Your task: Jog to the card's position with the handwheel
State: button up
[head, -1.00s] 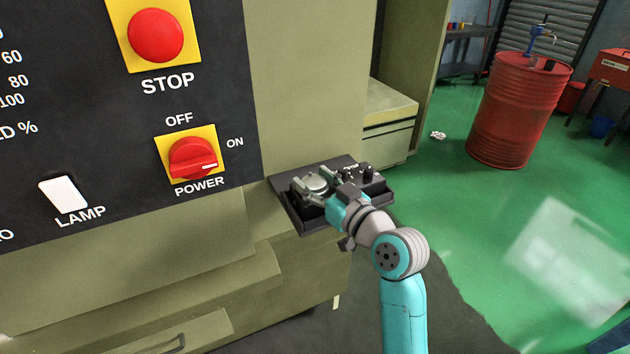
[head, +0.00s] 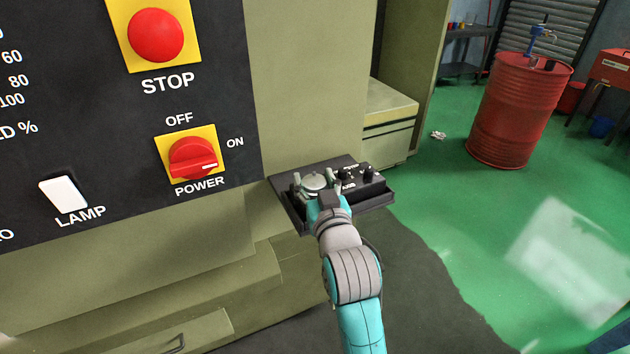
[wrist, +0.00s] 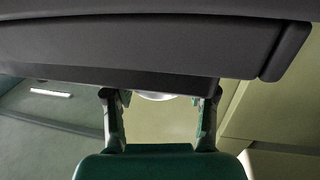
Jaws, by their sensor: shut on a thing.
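The handwheel (head: 315,182) is a round silver dial on the black control box, on a dark shelf (head: 375,200) beside the machine. My gripper (head: 316,184) is at the handwheel, with a finger on either side of it. In the wrist view the two fingers (wrist: 160,103) stand apart with a pale rounded edge of the handwheel (wrist: 155,96) between them. Most of the wheel is hidden there by a dark slab. Two small black knobs (head: 355,173) sit right of the wheel. I cannot make out a card or the dial's marks.
The machine panel at left has a red STOP button (head: 155,35), a red POWER switch (head: 193,160) with its mark toward ON, and a white LAMP rocker (head: 64,195). A red drum (head: 518,110) stands at back right.

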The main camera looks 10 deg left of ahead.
jog(key=m+h, duration=0.2)
jog(key=h, duration=0.1)
jog(key=m+t+h, duration=0.1)
jog(key=m+h, duration=0.1)
jog(key=h, duration=0.2)
jog(key=shift+a+m, duration=0.2)
jog(key=shift+m, duration=0.1)
jog(key=m+h, duration=0.2)
jog(key=h, duration=0.1)
jog(key=m+h, duration=0.2)
jog(key=h, duration=0.1)
jog(key=shift+g, duration=0.4)
jog(key=m+g+h, duration=0.2)
jog(key=h, duration=0.1)
jog(key=m+g+h, duration=0.1)
jog(key=m+h, duration=0.1)
jog(key=h, duration=0.1)
jog(key=shift+w+m+g, duration=0.1)
jog(key=shift+m+g, duration=0.2)
jog(key=shift+g, duration=0.1)
jog(key=m+g+h, duration=0.4)
jog(key=g, duration=0.1)
jog(key=shift+f+m+g, duration=0.1)
jog(key=shift+m+g, duration=0.2)
jog(key=shift+g, duration=0.2)
jog(key=o, duration=1.2)
jog(key=shift+d, duration=0.1)
